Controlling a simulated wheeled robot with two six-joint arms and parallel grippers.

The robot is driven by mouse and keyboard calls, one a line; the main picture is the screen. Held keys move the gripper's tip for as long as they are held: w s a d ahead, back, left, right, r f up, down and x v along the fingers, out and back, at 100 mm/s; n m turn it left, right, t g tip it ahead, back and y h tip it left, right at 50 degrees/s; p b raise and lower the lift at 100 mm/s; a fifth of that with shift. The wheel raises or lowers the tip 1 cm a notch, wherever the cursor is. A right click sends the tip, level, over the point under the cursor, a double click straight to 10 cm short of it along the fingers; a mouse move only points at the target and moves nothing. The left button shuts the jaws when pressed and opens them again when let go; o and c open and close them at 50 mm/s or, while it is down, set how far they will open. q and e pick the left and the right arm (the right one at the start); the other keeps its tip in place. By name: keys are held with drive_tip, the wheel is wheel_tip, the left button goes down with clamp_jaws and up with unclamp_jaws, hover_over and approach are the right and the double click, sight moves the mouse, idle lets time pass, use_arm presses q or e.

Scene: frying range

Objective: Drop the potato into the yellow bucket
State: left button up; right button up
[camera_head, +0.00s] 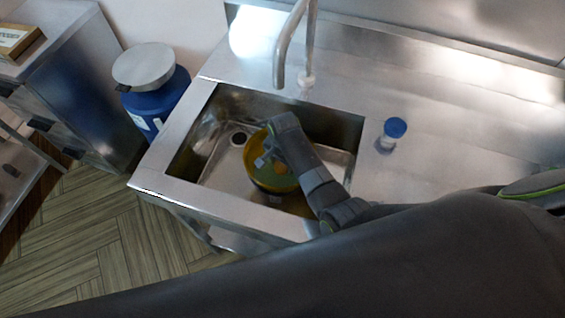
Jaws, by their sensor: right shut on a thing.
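The yellow bucket (255,176) stands in the sink basin, its open top facing up. My right gripper (266,160) reaches down over the bucket's mouth, with its fingertips at or inside the rim. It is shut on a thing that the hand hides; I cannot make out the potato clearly. My left gripper is not in view.
The steel sink (190,187) has a drain at its left and a tap (284,50) behind it. A small blue-capped container (395,128) stands on the counter to the right. A blue canister (157,103) stands left of the sink.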

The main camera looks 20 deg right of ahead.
drive_tip(key=shift+f, duration=0.15)
drive_tip(key=shift+s+f+b, duration=0.3)
drive_tip(key=shift+s+f, duration=0.15)
drive_tip(key=shift+f, duration=0.1)
drive_tip(key=o, duration=0.7)
drive_tip(key=shift+c, duration=0.2)
drive_tip(key=o, duration=0.5)
drive_tip(key=shift+w+a+f, duration=0.1)
drive_tip(key=shift+w+f, duration=0.05)
drive_tip(key=shift+c, duration=0.2)
drive_tip(key=shift+w+r, duration=0.1)
drive_tip(key=shift+r, duration=0.8)
wheel_tip(320, 180, up, 7)
drive_tip(key=shift+w+r+p, duration=0.15)
drive_tip(key=shift+p, duration=0.15)
